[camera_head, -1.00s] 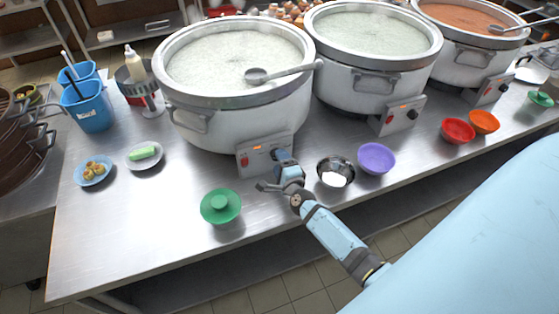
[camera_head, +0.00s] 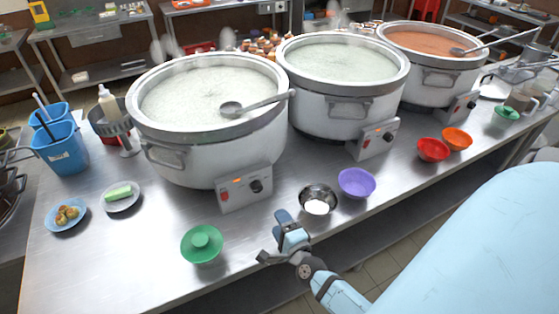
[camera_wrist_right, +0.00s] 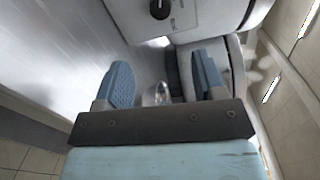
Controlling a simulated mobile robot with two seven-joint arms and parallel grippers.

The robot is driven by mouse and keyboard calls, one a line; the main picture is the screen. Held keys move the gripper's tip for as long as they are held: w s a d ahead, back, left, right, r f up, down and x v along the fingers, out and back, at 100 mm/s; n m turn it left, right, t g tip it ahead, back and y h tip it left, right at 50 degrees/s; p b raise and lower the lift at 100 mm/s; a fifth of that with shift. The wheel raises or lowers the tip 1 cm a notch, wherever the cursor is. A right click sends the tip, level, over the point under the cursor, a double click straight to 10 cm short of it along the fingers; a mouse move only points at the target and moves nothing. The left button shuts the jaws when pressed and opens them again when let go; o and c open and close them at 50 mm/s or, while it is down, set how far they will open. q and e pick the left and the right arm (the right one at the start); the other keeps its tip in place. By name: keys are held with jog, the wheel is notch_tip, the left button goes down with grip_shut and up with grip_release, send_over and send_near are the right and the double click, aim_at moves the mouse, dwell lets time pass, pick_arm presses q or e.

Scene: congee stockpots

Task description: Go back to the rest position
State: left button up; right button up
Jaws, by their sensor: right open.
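My right gripper (camera_head: 278,237) is open and empty. A control box with a dark knob (camera_wrist_right: 160,8) shows beyond the fingers there. My left gripper is not in view.
The steel table (camera_head: 120,255) holds three large pots, the nearest (camera_head: 215,150) with a ladle (camera_head: 255,103) across its rim. A purple bowl (camera_head: 356,183), red bowl (camera_head: 433,149) and orange bowl (camera_head: 457,139) stand to the right. Small plates and blue containers (camera_head: 62,148) are at left.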

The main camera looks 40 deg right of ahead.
jog(key=s+a+f+n+g+y+p, duration=0.1)
jog(key=s+a+n+g+y, duration=0.2)
jog(key=n, duration=0.9)
jog(key=s+a+f+n+g+y+p, duration=0.1)
jog(key=s+a+n+g+y, duration=0.2)
jog(key=s+a+n, duration=0.7)
jog(key=a+n+y, duration=0.1)
jog(key=n, duration=0.2)
jog(key=shift+f, duration=0.2)
dwell(0.4)
